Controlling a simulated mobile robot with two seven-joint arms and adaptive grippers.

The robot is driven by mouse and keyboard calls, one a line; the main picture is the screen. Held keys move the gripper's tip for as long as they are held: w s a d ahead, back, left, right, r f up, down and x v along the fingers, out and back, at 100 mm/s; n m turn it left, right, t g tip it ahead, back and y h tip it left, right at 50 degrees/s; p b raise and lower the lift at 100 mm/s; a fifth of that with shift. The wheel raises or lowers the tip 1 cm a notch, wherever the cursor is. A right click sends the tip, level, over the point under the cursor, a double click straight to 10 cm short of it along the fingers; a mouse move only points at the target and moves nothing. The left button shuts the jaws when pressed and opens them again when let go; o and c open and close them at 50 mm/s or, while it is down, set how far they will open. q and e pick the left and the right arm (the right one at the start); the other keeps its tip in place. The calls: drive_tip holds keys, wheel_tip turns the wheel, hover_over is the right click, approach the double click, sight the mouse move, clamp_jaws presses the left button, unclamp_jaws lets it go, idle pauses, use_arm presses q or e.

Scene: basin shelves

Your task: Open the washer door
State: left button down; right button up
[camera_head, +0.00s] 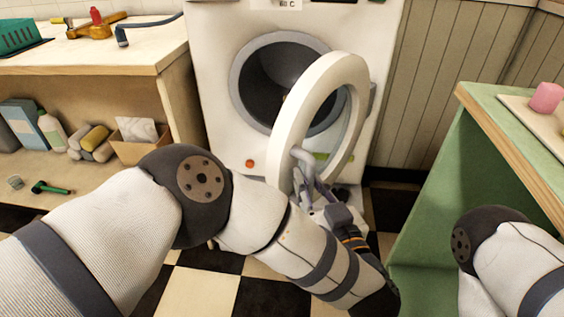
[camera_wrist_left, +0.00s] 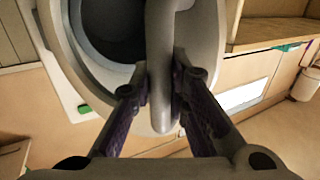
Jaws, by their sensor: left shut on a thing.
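The washer (camera_head: 215,70) is white and stands at the back. Its round drum opening (camera_head: 268,85) is exposed. The washer door (camera_head: 288,130), a thick white ring, stands swung out from the opening towards me. My left gripper (camera_head: 308,180) is at the lower part of the door, shut on the grey door handle (camera_head: 303,157). In the left wrist view, the fingers of my left gripper (camera_wrist_left: 161,85) lie on both sides of the upright handle bar (camera_wrist_left: 159,50). Only part of my right arm shows at lower right; its gripper is out of view.
A wooden shelf unit (camera_head: 100,65) with tools on top and bottles below stands at the left. A green counter (camera_head: 440,180) with a pink object (camera_head: 545,97) on it stands at the right. Checkered floor (camera_head: 205,290) lies between them.

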use_arm(q)
drive_tip(key=shift+s+d, duration=0.3)
drive_tip(key=shift+d, duration=0.35)
drive_tip(key=c, duration=1.5)
unclamp_jaws()
drive_tip(key=shift+c, duration=0.2)
